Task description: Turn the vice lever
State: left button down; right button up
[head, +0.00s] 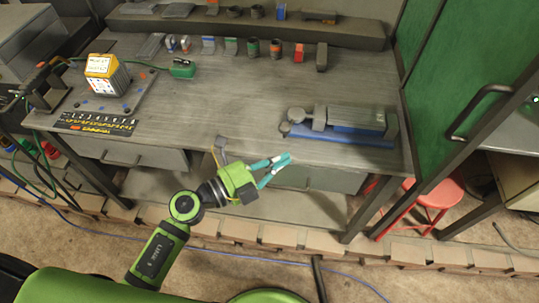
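The vice (345,122) lies on the right part of the workbench top, grey metal on a blue base. A rounded grey end with a small knob (285,127) is at its left end; I cannot clearly make out a separate lever. My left gripper (288,158) is green with teal fingers, in front of the bench's front edge, below and slightly left of the vice in the picture. Its fingertips come together with nothing visible between them, apart from the vice. My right gripper is not in view.
The workbench (215,105) has a clear middle. A yellow-and-white box (104,75) and a green tool (182,68) are at the left. Several cups and small parts line the back. A green cabinet door (470,80) stands at the right, above a red stool (435,195).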

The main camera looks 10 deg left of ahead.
pick_arm(q)
jog(key=w+d+p, duration=0.1)
jog(key=w, duration=0.5)
jog(key=shift+w+d, duration=0.2)
jog(key=shift+d, duration=0.1)
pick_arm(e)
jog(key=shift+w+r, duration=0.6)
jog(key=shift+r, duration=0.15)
pick_arm(q)
jog(key=shift+a, duration=0.15)
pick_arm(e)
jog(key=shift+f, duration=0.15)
pick_arm(q)
jog(key=shift+a+f+m+g+h+b, duration=0.1)
jog(key=shift+a+m+g+h+b, duration=0.2)
jog(key=shift+m+g+b, duration=0.1)
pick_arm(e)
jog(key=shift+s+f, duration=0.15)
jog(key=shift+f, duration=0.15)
pick_arm(q)
jog(key=shift+a+g+h+b, duration=0.2)
jog(key=shift+g+h+b, duration=0.1)
jog(key=shift+g, duration=0.1)
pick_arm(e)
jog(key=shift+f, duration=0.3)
